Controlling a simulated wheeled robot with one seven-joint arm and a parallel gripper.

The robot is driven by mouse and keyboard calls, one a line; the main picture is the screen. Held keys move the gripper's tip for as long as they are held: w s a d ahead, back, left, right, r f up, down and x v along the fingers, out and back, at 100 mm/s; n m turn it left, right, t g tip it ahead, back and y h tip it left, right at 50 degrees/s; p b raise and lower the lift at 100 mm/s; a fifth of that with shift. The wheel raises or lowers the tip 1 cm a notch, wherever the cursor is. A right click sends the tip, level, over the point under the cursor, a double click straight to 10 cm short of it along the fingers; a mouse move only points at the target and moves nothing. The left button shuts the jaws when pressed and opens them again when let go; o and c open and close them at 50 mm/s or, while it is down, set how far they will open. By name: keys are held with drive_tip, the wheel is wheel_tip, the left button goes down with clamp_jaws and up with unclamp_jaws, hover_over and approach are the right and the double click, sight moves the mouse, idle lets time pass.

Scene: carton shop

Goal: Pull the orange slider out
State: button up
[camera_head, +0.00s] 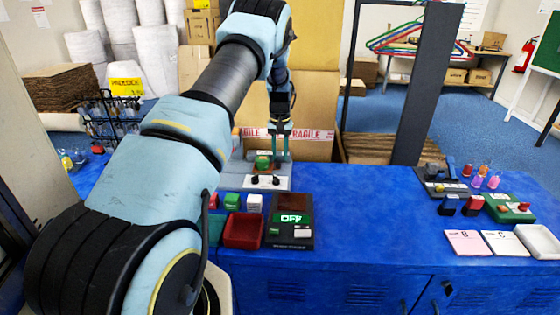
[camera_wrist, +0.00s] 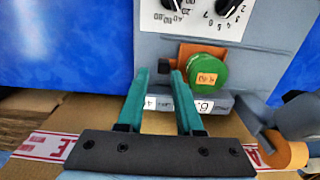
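A grey device (camera_head: 283,170) with black dials stands on the blue bench, below my gripper in the head view. In the wrist view its panel (camera_wrist: 220,20) has an orange part (camera_wrist: 188,49) partly behind a round green knob (camera_wrist: 208,74) with an orange label. A small dark knob (camera_wrist: 164,67) sits at the left end of the orange part. My gripper (camera_wrist: 160,74) has two teal fingers standing apart, their tips close to either side of the dark knob; I cannot tell whether they touch it. In the head view my gripper (camera_head: 279,140) is beside the green knob (camera_head: 263,161).
A grey lever (camera_wrist: 262,118) with an orange end (camera_wrist: 287,152) lies right of my fingers in the wrist view. Nearby are a red tray (camera_head: 244,231), a black OFF box (camera_head: 290,232) and small blocks. Cartons (camera_head: 310,100) stand behind the bench.

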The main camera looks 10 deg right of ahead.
wheel_tip(320, 180, up, 8)
drive_tip(key=b, duration=0.1)
drive_tip(key=shift+b, duration=0.3)
drive_tip(key=s+a+r+n, duration=0.1)
drive_tip(key=s+a+r, duration=0.5)
drive_tip(key=s+a, duration=1)
drive_tip(key=s, duration=0.6)
drive_tip(key=s+a+t, duration=0.1)
drive_tip(key=s+a, duration=0.4)
drive_tip(key=s, duration=0.5)
drive_tip(key=shift+a+r+n+t, duration=0.25)
drive_tip(key=shift+a+n+t, duration=0.05)
drive_tip(key=shift+n, duration=0.1)
